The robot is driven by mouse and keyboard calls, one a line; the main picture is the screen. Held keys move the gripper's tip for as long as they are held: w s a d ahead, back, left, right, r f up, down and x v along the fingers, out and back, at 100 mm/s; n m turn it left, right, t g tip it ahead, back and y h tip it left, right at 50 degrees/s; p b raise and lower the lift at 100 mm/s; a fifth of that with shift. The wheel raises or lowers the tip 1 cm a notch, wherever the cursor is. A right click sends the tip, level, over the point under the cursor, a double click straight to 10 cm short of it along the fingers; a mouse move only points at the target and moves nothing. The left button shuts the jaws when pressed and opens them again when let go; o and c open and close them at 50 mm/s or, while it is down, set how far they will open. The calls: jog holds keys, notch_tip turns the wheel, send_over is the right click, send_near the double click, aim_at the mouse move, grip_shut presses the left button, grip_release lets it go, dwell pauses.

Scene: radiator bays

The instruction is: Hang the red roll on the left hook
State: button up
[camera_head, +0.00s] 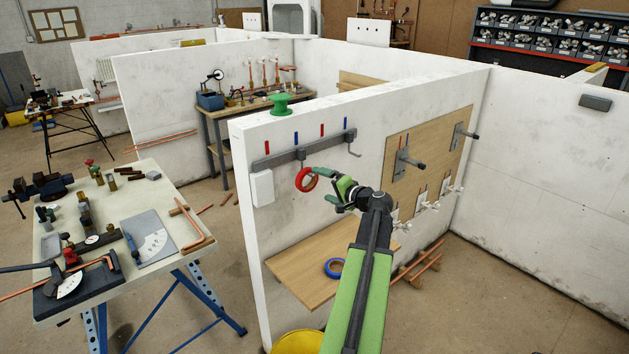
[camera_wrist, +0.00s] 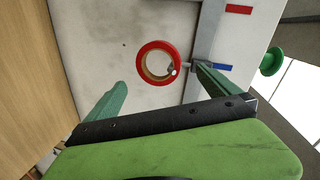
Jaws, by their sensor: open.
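The red roll (camera_head: 306,179) is a ring against the white wall, just below the grey hook rail (camera_head: 330,144). The left hook (camera_head: 300,155) sits on the rail below a blue mark. In the wrist view the hook's end shows inside the opening of the red roll (camera_wrist: 141,62), and the roll appears to hang on it. My gripper (camera_head: 321,186) is open, close to the right of the roll. In the wrist view its two green fingers stand apart, with the roll beyond them and nothing gripped. Contact between finger and roll cannot be told.
Another hook (camera_head: 355,152) at the rail's right end is bare. A blue roll (camera_head: 334,268) lies on the wooden shelf (camera_head: 300,262) below. A green spool (camera_head: 281,103) stands on the wall top. A white box (camera_head: 262,187) is left of the roll. Fittings project from the board (camera_head: 430,140) at right.

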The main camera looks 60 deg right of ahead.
jog(key=p+v, duration=0.1)
jog(key=v, duration=0.9)
jog(key=shift+s+p, duration=0.25)
jog(key=shift+p, duration=0.1)
jog(key=shift+a, duration=0.1)
